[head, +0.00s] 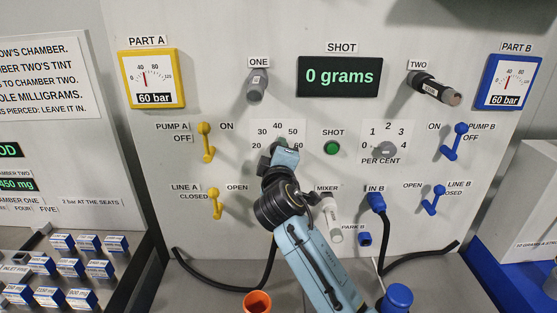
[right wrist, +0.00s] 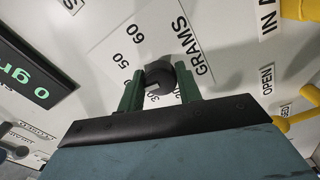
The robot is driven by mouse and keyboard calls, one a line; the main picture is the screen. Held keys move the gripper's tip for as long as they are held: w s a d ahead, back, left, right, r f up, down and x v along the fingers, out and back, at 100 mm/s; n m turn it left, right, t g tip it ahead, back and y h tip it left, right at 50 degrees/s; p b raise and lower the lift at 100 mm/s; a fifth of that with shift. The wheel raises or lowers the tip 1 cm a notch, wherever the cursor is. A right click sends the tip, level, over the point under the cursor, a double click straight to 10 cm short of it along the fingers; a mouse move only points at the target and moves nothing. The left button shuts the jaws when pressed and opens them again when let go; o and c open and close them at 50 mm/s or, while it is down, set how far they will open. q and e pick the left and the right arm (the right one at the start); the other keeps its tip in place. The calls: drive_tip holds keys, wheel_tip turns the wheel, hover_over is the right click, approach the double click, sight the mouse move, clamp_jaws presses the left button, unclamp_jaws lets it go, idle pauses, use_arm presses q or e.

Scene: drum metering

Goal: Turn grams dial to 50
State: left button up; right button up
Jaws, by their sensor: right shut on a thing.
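The grams dial is a dark round knob on a pale plate (head: 262,131) marked 20 to 60. In the head view my right gripper (head: 279,147) covers most of the knob. In the right wrist view the knob (right wrist: 160,77) sits between the two green fingers of my right gripper (right wrist: 159,90), which is shut on it. The numbers 50 and 60 and the word GRAMS show around it; its pointer cannot be made out. The shot display (head: 339,77) reads 0 grams. My left gripper is not in view.
A green SHOT button (head: 332,148) and the per cent dial (head: 385,149) are to the right. Yellow levers (head: 207,142) are at left, blue levers (head: 455,141) at right. A mixer nozzle (head: 331,217) and blue IN B plug (head: 376,202) are close to my right arm.

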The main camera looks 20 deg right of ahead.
drive_tip(key=shift+f+m+b, duration=0.1)
drive_tip(key=shift+m+b, duration=1.4)
drive_tip(key=shift+m, duration=2)
drive_tip(key=o, duration=1)
drive_tip(key=b+v, duration=0.1)
drive_tip(key=v, duration=1.2)
drive_tip(key=shift+s, duration=0.2)
